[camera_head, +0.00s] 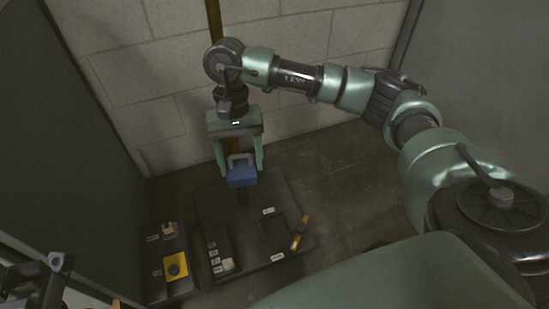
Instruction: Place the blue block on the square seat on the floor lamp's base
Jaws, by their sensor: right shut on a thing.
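My right gripper (239,164) points down and is shut on the blue block (242,178), with its two green fingers at either side of the block's grey handle. The block hangs above the back part of the dark lamp base (205,201), near the lamp pole (214,22). A dark square outline, seemingly the square seat (272,229), shows on the base in front and to the right of the block, with a white label behind it. Dark parts at the lower left edge may belong to my left arm; its gripper's jaws cannot be made out.
A black switch box (219,247) with white labels stands on the base at left. An orange-and-black cylinder (299,233) is at its right edge. A side tray holds a yellow plate (176,267) and a small pale part (169,229). Walls close in behind and at left.

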